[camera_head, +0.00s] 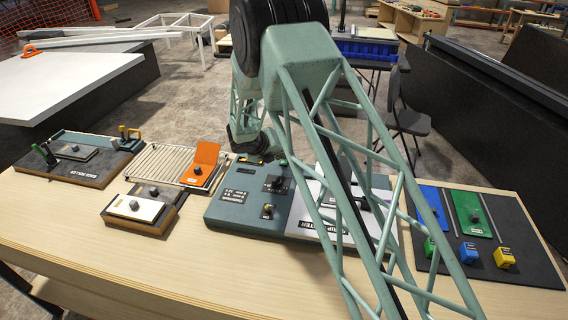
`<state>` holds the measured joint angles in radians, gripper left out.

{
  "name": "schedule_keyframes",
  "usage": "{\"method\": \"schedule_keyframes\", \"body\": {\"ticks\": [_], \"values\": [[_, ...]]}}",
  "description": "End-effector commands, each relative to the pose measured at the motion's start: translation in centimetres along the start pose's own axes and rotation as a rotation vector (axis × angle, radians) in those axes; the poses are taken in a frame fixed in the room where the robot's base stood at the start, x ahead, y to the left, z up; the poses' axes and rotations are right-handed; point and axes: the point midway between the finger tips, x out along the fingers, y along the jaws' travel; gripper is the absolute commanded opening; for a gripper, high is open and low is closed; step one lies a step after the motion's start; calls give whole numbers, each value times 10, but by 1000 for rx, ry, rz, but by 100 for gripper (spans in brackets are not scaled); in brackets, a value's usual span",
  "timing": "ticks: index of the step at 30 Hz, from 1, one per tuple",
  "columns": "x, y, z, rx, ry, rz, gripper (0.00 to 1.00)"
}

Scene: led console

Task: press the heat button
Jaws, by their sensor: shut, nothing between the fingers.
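A dark teal console panel (228,211) lies mid-table. I cannot tell which control is the heat button. A pale panel (304,207) adjoins it on the right, partly hidden by my arm. My gripper (268,157) shows small and dark at the far edge of the teal panel, below my wrist. Its fingers look shut and empty, and I cannot tell whether they touch the panel.
Left on the wooden table (150,252) are a roller board (75,162), a slatted rack with an orange clamp plate (202,160) and a small block with a knob (138,208). Right is a dark board (505,232) with sliders and coloured blocks. The front table strip is clear.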

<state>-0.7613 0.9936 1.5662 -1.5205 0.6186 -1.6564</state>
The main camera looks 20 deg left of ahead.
Motion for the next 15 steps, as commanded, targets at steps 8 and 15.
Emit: {"method": "schedule_keyframes", "body": {"ticks": [8,15], "values": [[5,4,-4,0,0,0,0],[6,4,-4,0,0,0,0]]}}
